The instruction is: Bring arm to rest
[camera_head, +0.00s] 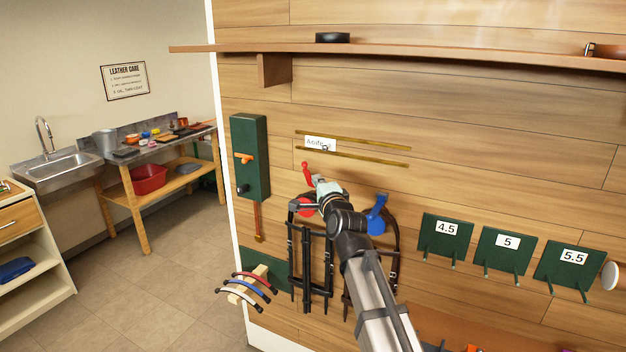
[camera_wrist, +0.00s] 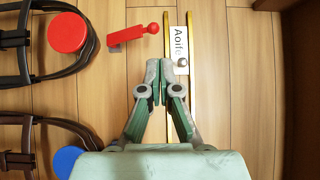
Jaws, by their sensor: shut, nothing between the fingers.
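My gripper (camera_wrist: 160,88) is shut and empty in the wrist view, its fingertips together. It is in front of the wood-panelled wall, just beside a white name card reading "Aoife" (camera_wrist: 181,48) that sits between two brass rails (camera_wrist: 195,85). My arm (camera_head: 372,285) reaches up from the bottom of the head view. My wrist hides part of the strap gear behind it, and the fingertips are hard to make out there.
A red peg (camera_wrist: 132,34), a red disc (camera_wrist: 67,33) and a blue disc (camera_wrist: 66,160) with dark straps are close by on the wall. A green box (camera_head: 249,160) hangs left. Green numbered plates (camera_head: 446,240) are right. A long shelf (camera_head: 400,50) juts out above.

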